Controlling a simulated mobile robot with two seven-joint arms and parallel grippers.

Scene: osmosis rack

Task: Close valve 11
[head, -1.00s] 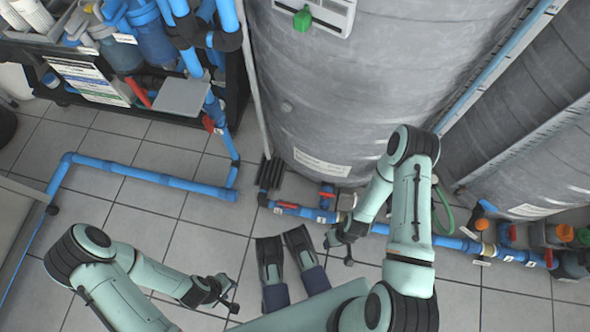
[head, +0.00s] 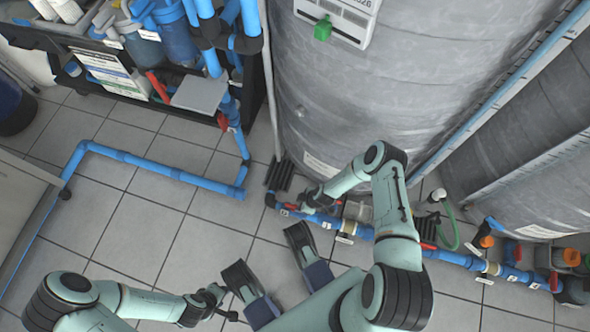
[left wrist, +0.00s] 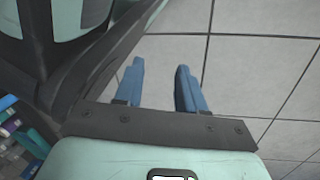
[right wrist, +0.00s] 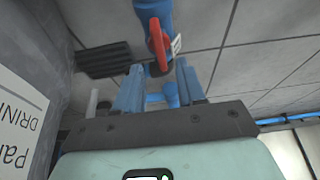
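A red valve handle (right wrist: 157,42) stands on a blue pipe just ahead of my right gripper (right wrist: 160,90) in the right wrist view. The fingers are apart and empty, with the handle beyond their tips. A white tag (right wrist: 176,44) beside it is too small to read, so I cannot tell if this is valve 11. In the head view my right gripper (head: 309,206) is low over the left end of the floor pipe (head: 318,218), at the tank's foot. My left gripper (left wrist: 158,75) is open and empty over floor tiles; it also shows in the head view (head: 217,298).
A large grey tank (head: 380,80) rises behind the pipe. Further red-handled valves (head: 513,252) sit along it to the right. A black slotted piece (right wrist: 104,60) lies left of the handle. A blue pipe loop (head: 165,172) crosses the floor; tiles between are clear.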

